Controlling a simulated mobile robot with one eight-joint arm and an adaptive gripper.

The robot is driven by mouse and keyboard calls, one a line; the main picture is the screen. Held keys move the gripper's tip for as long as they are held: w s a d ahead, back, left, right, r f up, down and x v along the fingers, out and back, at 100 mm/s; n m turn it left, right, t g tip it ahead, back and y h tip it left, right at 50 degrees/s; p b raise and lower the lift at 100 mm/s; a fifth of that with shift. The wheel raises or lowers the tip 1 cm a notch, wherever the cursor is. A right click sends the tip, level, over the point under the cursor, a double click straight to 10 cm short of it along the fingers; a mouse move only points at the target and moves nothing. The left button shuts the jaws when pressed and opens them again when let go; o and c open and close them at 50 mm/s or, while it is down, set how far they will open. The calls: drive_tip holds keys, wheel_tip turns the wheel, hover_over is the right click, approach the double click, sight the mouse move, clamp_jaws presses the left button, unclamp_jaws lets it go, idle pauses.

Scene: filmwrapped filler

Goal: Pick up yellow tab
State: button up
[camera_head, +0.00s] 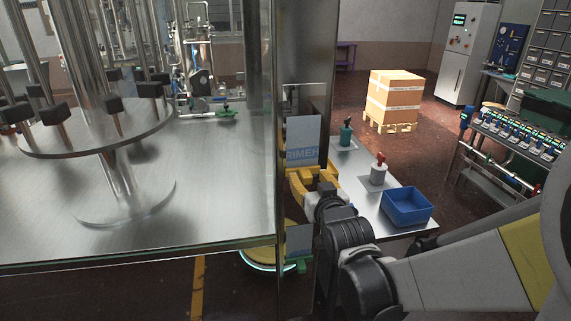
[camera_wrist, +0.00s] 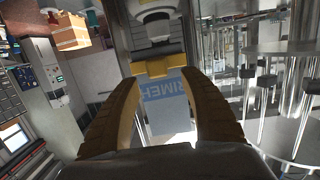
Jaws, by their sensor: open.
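The yellow tab (camera_wrist: 160,66) shows in the wrist view at upper middle, just past my fingertips and below a grey and white fitting. It has a notched edge. My gripper (camera_wrist: 161,84) is open, with its two yellow-brown fingers curving in on either side of the view. Nothing is held between them, and I see no contact with the tab. In the head view my gripper (camera_head: 298,184) is beside the steel post, in front of a pale lettered panel (camera_head: 302,143). I cannot pick out the tab there; my wrist and fingers crowd that spot.
A steel post (camera_head: 305,60) and the machine's steel deck (camera_head: 210,200) stand close to the left of my arm. A boxed pallet (camera_head: 395,98) stands behind.

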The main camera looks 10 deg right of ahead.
sight(306, 173)
drive_tip(key=w, duration=0.2)
drive_tip(key=w+f, duration=0.1)
drive_tip(key=w, duration=0.1)
drive_tip(key=shift+w+d+b, duration=0.1)
drive_tip(key=shift+w+b, duration=0.2)
clamp_jaws()
drive_tip(key=shift+r, duration=0.15)
